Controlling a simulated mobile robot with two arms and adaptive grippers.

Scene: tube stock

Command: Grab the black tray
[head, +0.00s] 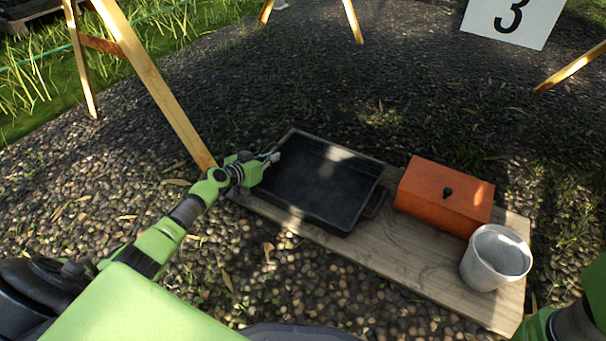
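The black tray (312,183) is a shallow rectangular tray with raised walls, lying flat on the left part of a wooden board. A handle shows on its right side. It looks empty, with a patch of sunlight on its far part. My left gripper (273,157) is at the tray's left rim, near the far left corner. Its fingers are small in the picture; I cannot tell whether they touch the rim or are closed on it. My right arm shows at the lower right edge, but its gripper is out of the picture.
The wooden board (408,250) also carries an orange box (440,198) with a black knob and a white cup (494,258), both right of the tray. A wooden leg (160,88) stands close behind my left gripper. A number 3 sign (545,22) is at the back. Gravel surrounds the board.

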